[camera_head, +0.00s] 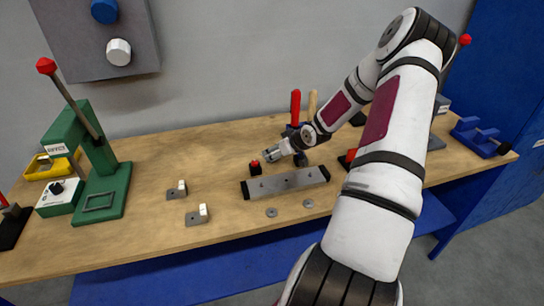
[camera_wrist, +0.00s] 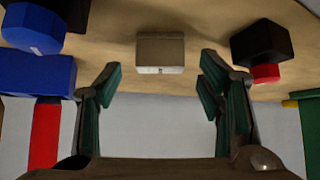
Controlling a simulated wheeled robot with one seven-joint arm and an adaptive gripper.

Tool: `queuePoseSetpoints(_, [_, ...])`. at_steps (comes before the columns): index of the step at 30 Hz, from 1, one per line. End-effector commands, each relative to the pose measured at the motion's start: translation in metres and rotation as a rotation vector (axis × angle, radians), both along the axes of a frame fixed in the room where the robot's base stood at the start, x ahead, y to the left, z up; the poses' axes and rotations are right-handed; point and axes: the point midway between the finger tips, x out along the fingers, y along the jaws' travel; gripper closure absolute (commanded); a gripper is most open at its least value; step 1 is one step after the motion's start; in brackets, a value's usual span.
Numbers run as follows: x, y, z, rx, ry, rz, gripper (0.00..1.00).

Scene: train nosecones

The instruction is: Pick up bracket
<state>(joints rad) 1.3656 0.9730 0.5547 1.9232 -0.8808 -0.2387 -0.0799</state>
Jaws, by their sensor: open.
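Two small grey metal brackets with pale upright ends lie on the wooden workbench in the head view. One bracket (camera_head: 176,191) is farther back, and another bracket (camera_head: 197,216) is nearer the front edge. My gripper (camera_head: 271,155) is above the bench, to the right of both brackets and apart from them. In the wrist view my gripper (camera_wrist: 162,80) has its two fingers spread wide with nothing between them. A pale block-like piece (camera_wrist: 160,52) with a small dark hole shows beyond the fingertips; I cannot tell if it is one of the brackets.
A grey bar with black ends (camera_head: 285,184) lies below my gripper, next to a black block with a red top (camera_head: 256,168). Two washers lie in front. A green press (camera_head: 103,180) stands left, a blue vise (camera_head: 480,138) right. The bench around the brackets is clear.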

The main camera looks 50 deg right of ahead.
Motion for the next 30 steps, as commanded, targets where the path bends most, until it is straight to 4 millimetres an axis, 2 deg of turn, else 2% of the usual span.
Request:
queuePoseSetpoints(3, [0.006,-0.001,-0.007,0.0,0.001,0.0,0.38])
queuePoseSetpoints(10, [0.007,-0.001,-0.007,-0.001,0.0,-0.001,0.38])
queuePoseSetpoints(11, [0.007,-0.001,-0.007,-0.001,0.0,-0.001,0.43])
queuePoseSetpoints(17, [0.007,-0.001,-0.007,-0.001,0.0,-0.001,0.88])
queuePoseSetpoints(19, [0.007,-0.001,-0.007,-0.001,0.0,-0.001,0.9])
queuePoseSetpoints(20, [0.007,-0.001,-0.007,-0.001,0.0,-0.001,0.94])
queuePoseSetpoints(26, [0.007,-0.001,-0.006,-0.001,0.0,-0.001,0.95])
queuePoseSetpoints(30, [0.007,-0.002,0.006,-0.003,-0.003,-0.001,0.95])
